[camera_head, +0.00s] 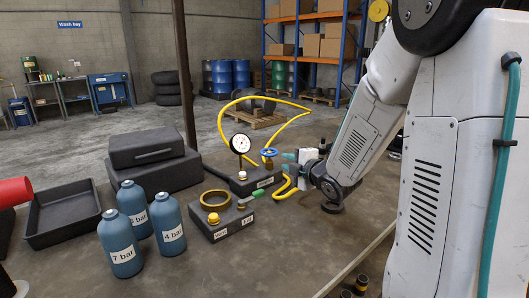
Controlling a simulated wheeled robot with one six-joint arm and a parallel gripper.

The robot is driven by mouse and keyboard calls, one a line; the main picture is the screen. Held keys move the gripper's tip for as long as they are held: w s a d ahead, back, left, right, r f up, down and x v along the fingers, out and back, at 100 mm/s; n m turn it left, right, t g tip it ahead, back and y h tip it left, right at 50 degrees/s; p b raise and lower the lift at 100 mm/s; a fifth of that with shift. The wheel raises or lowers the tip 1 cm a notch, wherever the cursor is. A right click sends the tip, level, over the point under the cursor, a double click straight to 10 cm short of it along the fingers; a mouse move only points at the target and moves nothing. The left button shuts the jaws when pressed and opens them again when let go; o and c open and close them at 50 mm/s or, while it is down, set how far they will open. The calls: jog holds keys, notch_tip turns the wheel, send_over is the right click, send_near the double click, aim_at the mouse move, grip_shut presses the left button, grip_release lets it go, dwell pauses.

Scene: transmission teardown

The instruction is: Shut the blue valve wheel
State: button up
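The blue valve wheel (269,152) sits on top of a small yellow valve, on a dark block (248,182) with a white label. A round white dial gauge (240,144) stands just left of the wheel. My gripper (288,163), with teal fingers, is just right of the wheel and slightly lower. A small gap seems to show between the wheel and the fingers, but contact is hard to judge. The fingers are small and overlap the yellow hose, so their opening cannot be made out.
A yellow hose (226,119) loops up behind the wheel. In front is a dark box (222,225) with a brass ring and a green-handled lever (255,194). Several blue bottles (168,225) with bar labels, a black tray (62,215) and dark cases (150,176) stand left.

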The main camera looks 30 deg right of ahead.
aim_at(266, 149)
jog(key=w+n, duration=0.1)
jog(key=w, duration=0.3)
jog(key=w+a+t+y, duration=0.1)
jog(key=w, duration=0.3)
jog(key=w+n+y, duration=0.1)
jog(key=w, duration=0.3)
jog(key=shift+a+f+n+t, duration=0.25)
jog(key=shift+f+n+t, duration=0.05)
jog(key=shift+t, duration=0.1)
grip_shut()
